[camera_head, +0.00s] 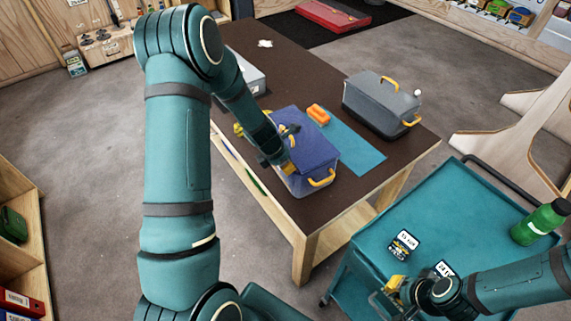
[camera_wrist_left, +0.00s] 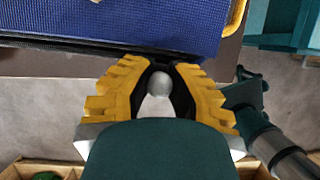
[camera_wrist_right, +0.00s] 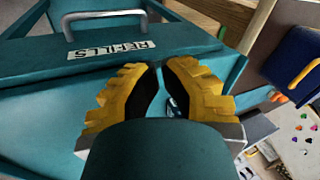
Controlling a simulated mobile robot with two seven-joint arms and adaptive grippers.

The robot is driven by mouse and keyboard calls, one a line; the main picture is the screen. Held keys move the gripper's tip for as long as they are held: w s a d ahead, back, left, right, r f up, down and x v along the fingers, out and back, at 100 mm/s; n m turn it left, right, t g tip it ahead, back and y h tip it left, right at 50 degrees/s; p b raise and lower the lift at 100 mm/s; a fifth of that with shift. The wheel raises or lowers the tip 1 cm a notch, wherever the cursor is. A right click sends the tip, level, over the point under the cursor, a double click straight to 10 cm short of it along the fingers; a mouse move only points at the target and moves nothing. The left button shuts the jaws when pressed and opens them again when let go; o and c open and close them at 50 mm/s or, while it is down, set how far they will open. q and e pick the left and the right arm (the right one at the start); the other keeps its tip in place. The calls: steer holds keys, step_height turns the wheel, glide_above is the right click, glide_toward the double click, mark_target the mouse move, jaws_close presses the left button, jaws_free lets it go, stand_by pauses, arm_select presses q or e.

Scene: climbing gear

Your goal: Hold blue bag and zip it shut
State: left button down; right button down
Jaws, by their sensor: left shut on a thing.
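In the left wrist view the bag's blue top (camera_wrist_left: 110,22) lies just beyond the fingers. My left gripper (camera_wrist_left: 163,75) is shut on a round grey ball (camera_wrist_left: 160,83), which looks like a zip pull, beside the bag's black edge. How far the zip is closed cannot be told. My right gripper (camera_head: 386,294) is over the teal cart, away from the bag; its fingertips are close together.
The table (camera_head: 262,52) also holds a grey bag (camera_head: 380,105), an orange object (camera_head: 318,114) and a blue mat (camera_head: 355,147). The teal cart (camera_head: 440,215) carries cards (camera_head: 403,245) and a green bottle (camera_head: 539,222). A labelled cart drawer (camera_wrist_right: 110,50) is ahead of my right gripper.

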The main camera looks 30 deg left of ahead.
steer(key=w+a+r+n+y, duration=0.15)
steer(key=w+a+n, duration=0.25)
steer(key=w+a, duration=0.5)
steer(key=w+a+r+n, duration=0.3)
steer(key=w+a+n, duration=0.1)
steer(key=w+a, duration=0.5)
step_height(320, 180, up, 9)
steer(key=n+y, duration=0.2)
steer(key=n, duration=0.6)
glide_above(324, 150)
steer(key=d, duration=0.1)
steer(key=shift+s+d+r+t, duration=0.1)
steer(key=shift+s+r+t, duration=0.1)
steer(key=shift+t, duration=0.2)
steer(key=shift+f, duration=2.4)
steer(key=shift+d+f+m, duration=0.1)
steer(key=shift+f+m, duration=0.2)
steer(key=shift+f, duration=0.8)
